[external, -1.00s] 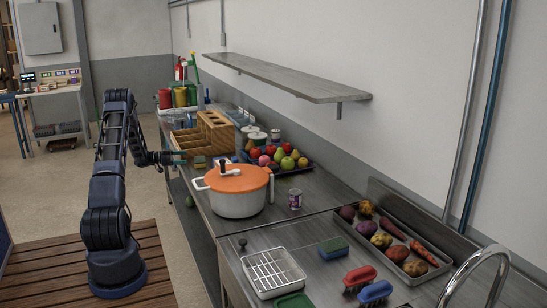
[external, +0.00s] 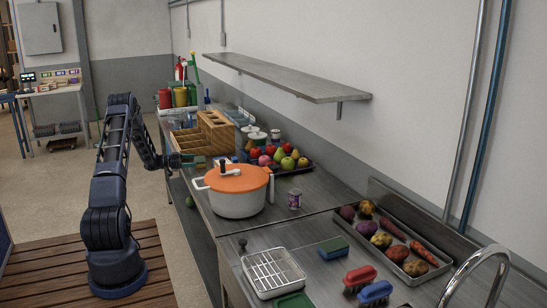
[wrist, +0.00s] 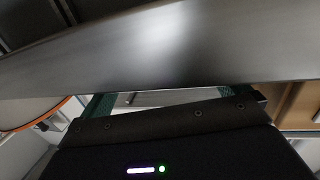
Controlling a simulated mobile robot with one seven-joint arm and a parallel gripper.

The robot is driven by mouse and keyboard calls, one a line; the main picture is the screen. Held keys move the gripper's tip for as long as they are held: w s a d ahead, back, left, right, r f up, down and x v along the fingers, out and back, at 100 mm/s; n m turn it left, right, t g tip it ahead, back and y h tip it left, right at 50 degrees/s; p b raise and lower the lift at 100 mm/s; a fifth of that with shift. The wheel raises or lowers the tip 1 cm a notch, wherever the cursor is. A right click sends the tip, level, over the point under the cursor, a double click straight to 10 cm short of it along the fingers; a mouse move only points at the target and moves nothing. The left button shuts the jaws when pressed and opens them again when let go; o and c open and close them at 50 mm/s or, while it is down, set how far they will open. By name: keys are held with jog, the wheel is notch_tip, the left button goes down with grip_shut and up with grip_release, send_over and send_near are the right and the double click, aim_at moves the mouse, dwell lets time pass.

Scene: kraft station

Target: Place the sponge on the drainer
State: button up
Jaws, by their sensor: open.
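The drainer (external: 272,272) is a wire rack in a pale tray at the front of the steel counter. My gripper (external: 194,162) is open at the counter's left edge, behind the white pot. A small green and yellow piece, perhaps another sponge, is partly covered by its fingers; I cannot tell whether they touch. In the wrist view the teal fingers of my gripper (wrist: 165,98) are spread apart. A grey curved surface fills much of that view, and no sponge is clear there.
A white pot with an orange lid (external: 236,188) stands in front of my gripper. A wooden rack (external: 215,133) and a fruit tray (external: 297,170) are behind. Red and blue brushes (external: 374,292) lie near the drainer. A vegetable tray (external: 440,265) is at the right.

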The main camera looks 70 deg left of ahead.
aim_at(197, 159)
jog(key=x, duration=0.3)
jog(key=shift+w+d+r, duration=0.1)
jog(key=shift+w, duration=0.15)
jog(key=shift+c, duration=0.4)
jog(key=c, duration=0.8)
